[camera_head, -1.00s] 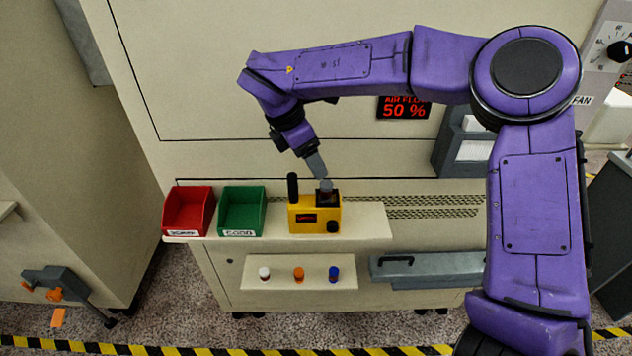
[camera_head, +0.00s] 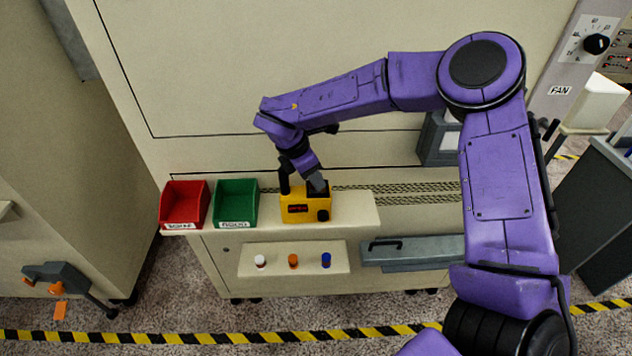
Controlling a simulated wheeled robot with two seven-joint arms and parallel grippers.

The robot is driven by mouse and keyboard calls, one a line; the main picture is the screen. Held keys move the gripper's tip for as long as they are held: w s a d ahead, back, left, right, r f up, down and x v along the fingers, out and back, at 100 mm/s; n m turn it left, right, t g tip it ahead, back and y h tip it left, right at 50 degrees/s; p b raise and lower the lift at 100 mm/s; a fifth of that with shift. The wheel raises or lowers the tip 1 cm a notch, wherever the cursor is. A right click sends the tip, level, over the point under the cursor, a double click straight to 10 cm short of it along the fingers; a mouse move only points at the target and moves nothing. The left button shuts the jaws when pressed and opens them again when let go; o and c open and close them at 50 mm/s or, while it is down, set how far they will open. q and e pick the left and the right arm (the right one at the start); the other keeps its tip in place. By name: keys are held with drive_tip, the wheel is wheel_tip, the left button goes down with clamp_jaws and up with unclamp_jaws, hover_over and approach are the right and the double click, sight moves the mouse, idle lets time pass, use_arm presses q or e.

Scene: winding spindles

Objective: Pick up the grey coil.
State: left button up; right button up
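My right gripper (camera_head: 318,185) reaches down from the purple arm onto the right part of the yellow machine (camera_head: 292,207). Its fingertips are at the dark opening in the machine's top. A small grey round thing showed at that spot earlier and may be the grey coil. It is now hidden behind or between the fingers, and I cannot make it out. Whether the fingers are open or shut on it is too small to tell. My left gripper is not in view.
A red bin (camera_head: 184,206) and a green bin (camera_head: 236,204) stand left of the machine on the cream shelf (camera_head: 356,212). A lower ledge (camera_head: 308,259) bears white, orange and blue spools. A grey drawer (camera_head: 414,250) juts out at right.

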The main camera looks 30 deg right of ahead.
clamp_jaws()
drive_tip(key=shift+r, duration=0.55)
drive_tip(key=s+a+r+b, duration=0.7)
drive_tip(key=s+r, duration=0.4)
drive_tip(key=r, duration=0.1)
drive_tip(key=shift+s+a, duration=0.35)
drive_tip(key=shift+a, duration=0.05)
